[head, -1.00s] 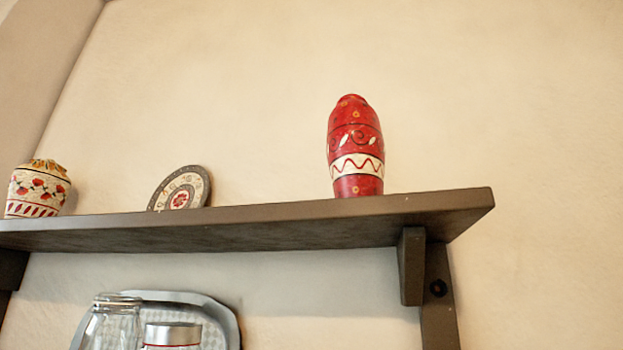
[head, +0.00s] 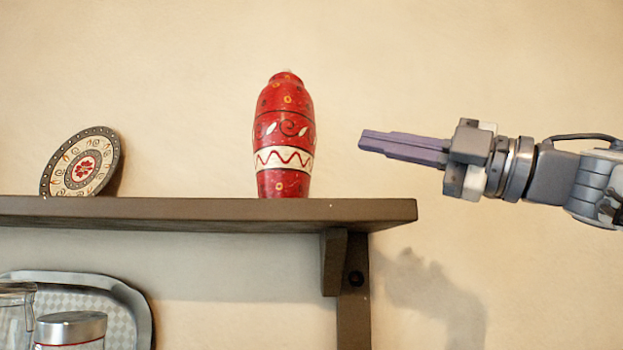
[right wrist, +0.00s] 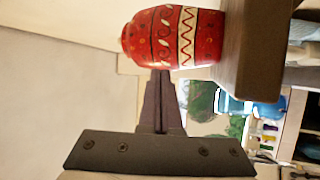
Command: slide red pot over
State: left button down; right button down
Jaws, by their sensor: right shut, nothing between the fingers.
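The red pot (head: 285,130), a tall vase with a white zigzag band, stands upright on the wooden wall shelf (head: 200,212) near its right end. It also shows lying sideways in the tilted right wrist view (right wrist: 170,36). My right gripper (head: 362,141) comes in from the right with its fingers together and empty. In the head view its tips point left at the pot, at about mid-height, with a gap between them. In the right wrist view the fingertips (right wrist: 161,72) overlap the pot's edge in the picture. My left gripper is not in view.
A decorated plate (head: 82,162) leans on the shelf to the left, with bare shelf between it and the pot. Below are a metal tray (head: 140,303), a glass jar (head: 14,315) and a lidded jar (head: 70,328). A bracket (head: 334,262) supports the shelf's right end.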

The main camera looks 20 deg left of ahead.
aim_at(289, 159)
jog(key=s+f+n+g+h, duration=0.2)
jog(key=s+n+g+h, duration=0.15)
jog(key=s, duration=0.25)
jog(key=shift+n, duration=0.25)
jog(key=w+a+p, duration=0.1)
jog(key=a, duration=0.2)
jog(key=w+a+p, duration=0.1)
jog(key=a+p, duration=0.1)
jog(key=a, duration=0.2)
jog(key=w+a+p, duration=0.1)
jog(key=a+p, duration=0.1)
jog(key=a, duration=0.2)
jog(key=shift+w+a+f+p, duration=0.1)
jog(key=shift+w+p, duration=0.2)
jog(key=shift+w, duration=0.1)
jog(key=shift+a, duration=0.1)
